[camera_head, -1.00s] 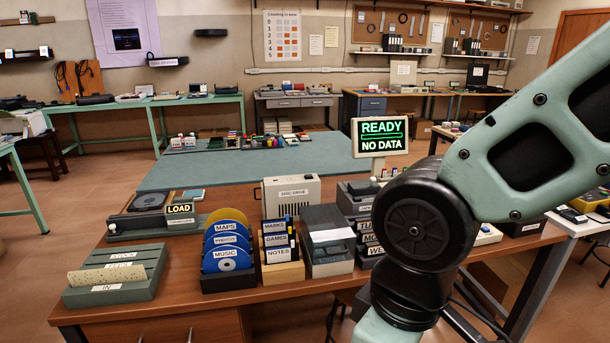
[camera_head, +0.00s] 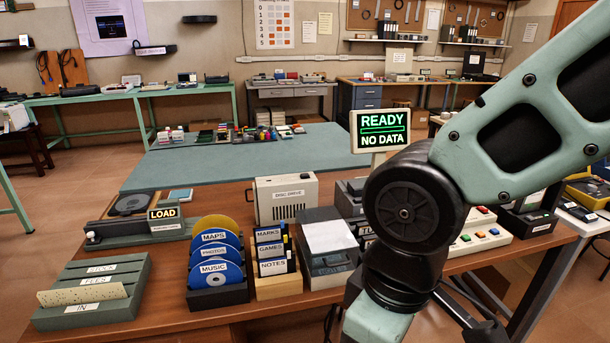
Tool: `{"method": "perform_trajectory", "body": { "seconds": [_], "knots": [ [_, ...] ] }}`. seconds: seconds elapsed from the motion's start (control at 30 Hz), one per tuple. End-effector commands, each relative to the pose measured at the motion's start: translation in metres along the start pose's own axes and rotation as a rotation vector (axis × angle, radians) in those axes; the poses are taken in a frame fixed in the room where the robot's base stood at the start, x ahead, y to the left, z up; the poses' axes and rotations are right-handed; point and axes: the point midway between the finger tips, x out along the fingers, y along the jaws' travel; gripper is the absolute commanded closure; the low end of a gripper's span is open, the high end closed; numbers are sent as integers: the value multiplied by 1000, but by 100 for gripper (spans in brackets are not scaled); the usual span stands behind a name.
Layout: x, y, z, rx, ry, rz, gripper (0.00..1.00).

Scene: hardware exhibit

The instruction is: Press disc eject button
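The beige disc drive (camera_head: 284,199), labelled "DISC DRIVE", stands upright near the middle of the wooden table. Its eject button is too small to make out here. A small screen (camera_head: 380,131) reads "READY / NO DATA" behind my arm. My arm fills the right side of the picture, and its dark joint hides part of the table. My gripper is out of the picture.
On the wooden table (camera_head: 165,318), a disc rack (camera_head: 218,298) with blue discs, a cartridge rack (camera_head: 278,287), a grey unit (camera_head: 327,245) and a card tray (camera_head: 92,314) stand in front. A "LOAD" device (camera_head: 164,217) is at left. A button panel (camera_head: 482,232) is at right.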

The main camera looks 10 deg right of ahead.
Motion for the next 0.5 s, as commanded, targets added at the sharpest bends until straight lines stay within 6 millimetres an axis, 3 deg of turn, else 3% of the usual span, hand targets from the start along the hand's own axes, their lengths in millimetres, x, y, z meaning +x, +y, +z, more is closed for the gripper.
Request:
{"method": "perform_trajectory", "body": {
  "seconds": [0.03, 0.07, 0.5],
  "knots": [
    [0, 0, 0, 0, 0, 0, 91],
    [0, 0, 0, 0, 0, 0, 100],
    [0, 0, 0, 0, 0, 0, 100]
  ]
}}
